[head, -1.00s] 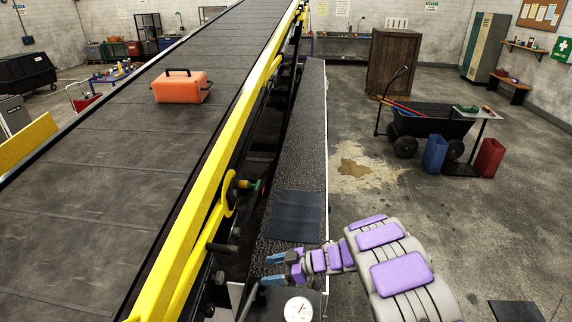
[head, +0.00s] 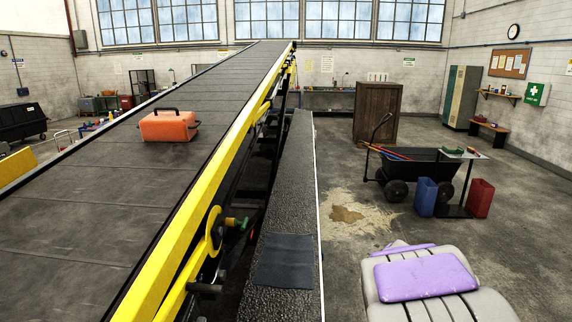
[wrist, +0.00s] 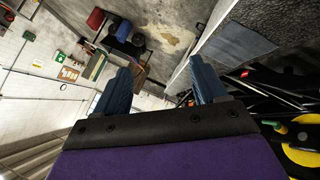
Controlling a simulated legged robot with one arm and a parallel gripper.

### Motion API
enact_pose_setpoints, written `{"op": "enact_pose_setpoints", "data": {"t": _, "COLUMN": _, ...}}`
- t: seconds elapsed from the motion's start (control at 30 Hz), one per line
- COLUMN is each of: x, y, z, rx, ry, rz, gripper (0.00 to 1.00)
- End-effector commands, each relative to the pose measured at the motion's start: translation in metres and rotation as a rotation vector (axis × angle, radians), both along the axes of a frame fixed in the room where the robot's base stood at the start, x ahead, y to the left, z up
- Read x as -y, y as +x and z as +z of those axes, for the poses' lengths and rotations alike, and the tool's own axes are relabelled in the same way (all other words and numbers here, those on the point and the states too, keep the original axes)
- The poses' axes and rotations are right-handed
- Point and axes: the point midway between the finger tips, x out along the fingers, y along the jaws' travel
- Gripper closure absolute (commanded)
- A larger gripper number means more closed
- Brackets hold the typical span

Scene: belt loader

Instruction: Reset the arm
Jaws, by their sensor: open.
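My gripper (wrist: 160,88) shows in the wrist view with its two blue fingers apart and nothing between them. It is out of the head view, where only a grey and purple part of my arm (head: 425,280) shows at the bottom right. The wrist view is strongly tilted, with the wall on its left and the dark walkway at its upper right. The fingers appear clear of anything around them.
The belt loader's conveyor (head: 95,215) slopes up on the left with an orange case (head: 169,127) on it. A yellow rail (head: 190,222) and a dark walkway (head: 290,190) run beside it. A black cart (head: 412,164), blue can (head: 426,196) and red can (head: 480,198) stand right. The floor between is open.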

Motion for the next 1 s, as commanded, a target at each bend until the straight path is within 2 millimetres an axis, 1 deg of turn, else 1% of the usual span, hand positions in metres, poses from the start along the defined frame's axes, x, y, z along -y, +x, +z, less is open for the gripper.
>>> {"op": "enact_pose_setpoints", "data": {"t": 0.03, "x": 0.005, "y": -0.026, "z": -0.005, "rx": -0.027, "ry": 0.017, "rz": -0.063, "gripper": 0.29}}
{"op": "enact_pose_setpoints", "data": {"t": 0.13, "x": 0.010, "y": -0.080, "z": -0.017, "rx": -0.112, "ry": 0.061, "rz": -0.181, "gripper": 0.29}}
{"op": "enact_pose_setpoints", "data": {"t": 0.17, "x": 0.009, "y": -0.098, "z": -0.022, "rx": -0.144, "ry": 0.078, "rz": -0.213, "gripper": 0.29}}
{"op": "enact_pose_setpoints", "data": {"t": 0.2, "x": 0.006, "y": -0.121, "z": -0.029, "rx": -0.184, "ry": 0.103, "rz": -0.249, "gripper": 0.29}}
{"op": "enact_pose_setpoints", "data": {"t": 0.27, "x": 0.000, "y": -0.156, "z": -0.041, "rx": -0.253, "ry": 0.144, "rz": -0.299, "gripper": 0.29}}
{"op": "enact_pose_setpoints", "data": {"t": 0.3, "x": -0.007, "y": -0.179, "z": -0.048, "rx": -0.299, "ry": 0.174, "rz": -0.323, "gripper": 0.29}}
{"op": "enact_pose_setpoints", "data": {"t": 0.37, "x": -0.021, "y": -0.215, "z": -0.062, "rx": -0.377, "ry": 0.222, "rz": -0.354, "gripper": 0.29}}
{"op": "enact_pose_setpoints", "data": {"t": 0.4, "x": -0.030, "y": -0.241, "z": -0.070, "rx": -0.432, "ry": 0.253, "rz": -0.370, "gripper": 0.29}}
{"op": "enact_pose_setpoints", "data": {"t": 0.47, "x": -0.047, "y": -0.276, "z": -0.082, "rx": -0.516, "ry": 0.303, "rz": -0.381, "gripper": 0.29}}
{"op": "enact_pose_setpoints", "data": {"t": 0.5, "x": -0.059, "y": -0.298, "z": -0.088, "rx": -0.569, "ry": 0.334, "rz": -0.385, "gripper": 0.29}}
{"op": "enact_pose_setpoints", "data": {"t": 0.6, "x": -0.085, "y": -0.345, "z": -0.100, "rx": -0.686, "ry": 0.397, "rz": -0.378, "gripper": 0.29}}
{"op": "enact_pose_setpoints", "data": {"t": 0.7, "x": -0.106, "y": -0.380, "z": -0.107, "rx": -0.778, "ry": 0.444, "rz": -0.360, "gripper": 0.29}}
{"op": "enact_pose_setpoints", "data": {"t": 0.8, "x": -0.118, "y": -0.401, "z": -0.110, "rx": -0.837, "ry": 0.469, "rz": -0.348, "gripper": 0.29}}
{"op": "enact_pose_setpoints", "data": {"t": 0.9, "x": -0.122, "y": -0.409, "z": -0.110, "rx": -0.857, "ry": 0.479, "rz": -0.340, "gripper": 0.29}}
{"op": "enact_pose_setpoints", "data": {"t": 1.0, "x": -0.123, "y": -0.410, "z": -0.110, "rx": -0.861, "ry": 0.480, "rz": -0.340, "gripper": 0.29}}
